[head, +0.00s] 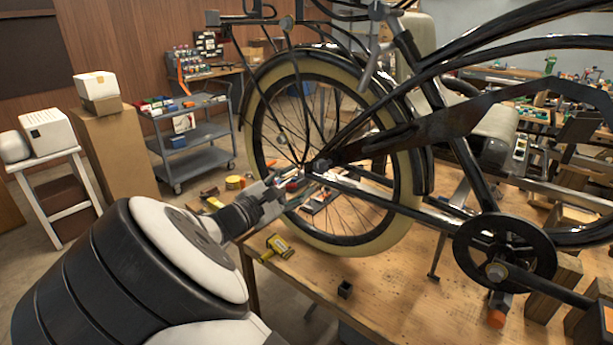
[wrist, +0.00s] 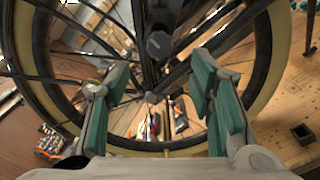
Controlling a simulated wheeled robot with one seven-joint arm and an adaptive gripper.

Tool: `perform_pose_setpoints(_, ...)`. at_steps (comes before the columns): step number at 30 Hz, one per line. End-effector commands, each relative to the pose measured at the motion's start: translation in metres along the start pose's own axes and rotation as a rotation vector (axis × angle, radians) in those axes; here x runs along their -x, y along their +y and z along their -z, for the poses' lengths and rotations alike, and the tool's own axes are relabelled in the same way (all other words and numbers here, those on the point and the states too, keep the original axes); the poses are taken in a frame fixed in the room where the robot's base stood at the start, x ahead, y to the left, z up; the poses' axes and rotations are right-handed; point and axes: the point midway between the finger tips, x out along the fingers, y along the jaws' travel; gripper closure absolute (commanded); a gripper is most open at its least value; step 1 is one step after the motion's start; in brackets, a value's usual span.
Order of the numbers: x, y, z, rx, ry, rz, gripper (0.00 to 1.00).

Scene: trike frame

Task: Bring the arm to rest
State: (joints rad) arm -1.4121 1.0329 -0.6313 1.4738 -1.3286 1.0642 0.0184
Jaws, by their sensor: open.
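My gripper (head: 272,199) is at the end of my white and black arm, which reaches in from the lower left of the head view. It is beside the rear wheel (head: 258,152) of the black trike frame (head: 461,171), near the wheel's hub. In the wrist view my gripper (wrist: 160,100) has its two green-padded fingers spread apart. The wheel's spokes and a dark hub end (wrist: 158,45) show beyond and between the fingers. Nothing is held between them. I cannot tell from these views how close the fingertips are to the spokes.
The trike frame stands on a wooden workbench (head: 395,310). A yellow-handled tool (head: 278,246) and a small dark box (head: 345,289) lie on the bench. A grey cart (head: 200,158), a cardboard box (head: 118,155) and a white stool (head: 50,190) stand behind. Open floor lies left of the bench.

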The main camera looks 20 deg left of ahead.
Motion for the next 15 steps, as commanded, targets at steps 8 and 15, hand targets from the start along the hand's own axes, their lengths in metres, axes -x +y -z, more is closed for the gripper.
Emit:
perform_pose_setpoints(8, 0.0123, 0.0003, -0.0006, -0.001, -0.001, 0.0, 0.51)
perform_pose_setpoints(15, 0.012, 0.0002, -0.0005, -0.001, -0.001, 0.0, 0.51)
